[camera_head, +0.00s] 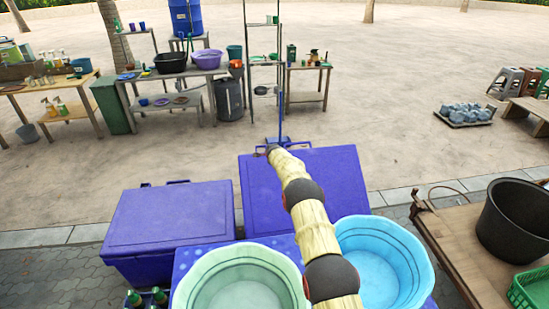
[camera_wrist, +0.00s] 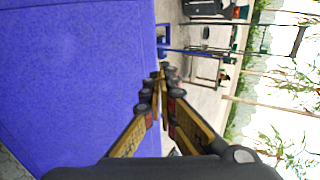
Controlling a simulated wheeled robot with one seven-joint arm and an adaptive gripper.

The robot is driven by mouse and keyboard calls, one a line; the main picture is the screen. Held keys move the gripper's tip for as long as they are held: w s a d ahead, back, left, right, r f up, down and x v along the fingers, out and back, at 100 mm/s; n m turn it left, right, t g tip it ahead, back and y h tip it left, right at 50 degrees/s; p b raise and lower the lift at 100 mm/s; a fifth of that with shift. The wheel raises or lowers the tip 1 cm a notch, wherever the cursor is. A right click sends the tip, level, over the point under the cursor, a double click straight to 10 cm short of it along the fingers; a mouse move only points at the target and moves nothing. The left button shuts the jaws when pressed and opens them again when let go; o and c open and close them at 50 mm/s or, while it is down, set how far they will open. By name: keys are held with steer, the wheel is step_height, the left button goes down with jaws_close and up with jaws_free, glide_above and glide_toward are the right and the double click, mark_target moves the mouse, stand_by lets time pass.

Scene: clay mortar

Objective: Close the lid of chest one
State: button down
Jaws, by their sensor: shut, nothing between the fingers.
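Two blue chests stand side by side; which is chest one is not marked. The left chest (camera_head: 170,218) has its lid down. The right chest's broad blue lid panel (camera_head: 325,178) lies under my arm, and its body is mostly hidden. Whether this lid is shut or tilted open is hard to tell. My gripper (camera_wrist: 163,76) is shut and empty at the panel's far edge, at the far end of my arm in the head view (camera_head: 272,150). In the wrist view the blue panel (camera_wrist: 75,75) fills the left side, beside the fingers. Contact is unclear.
A green basin (camera_head: 240,285) and a light blue basin (camera_head: 380,270) stand in front of the right chest. A wooden table with a black tub (camera_head: 515,215) is at right. Work tables with tubs (camera_head: 170,62) stand behind.

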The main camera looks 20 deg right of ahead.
steer(key=shift+w+d+f+b, duration=0.1)
steer(key=shift+w+f+b, duration=0.15)
steer(key=shift+w, duration=0.45)
steer(key=shift+w+d+f+b, duration=0.1)
steer(key=shift+w+f+b, duration=0.15)
steer(key=shift+w, duration=0.4)
steer(key=shift+r, duration=0.1)
steer(key=v, duration=1.1)
steer(key=shift+s+r, duration=0.15)
steer(key=shift+s, duration=0.25)
steer(key=shift+a, duration=0.1)
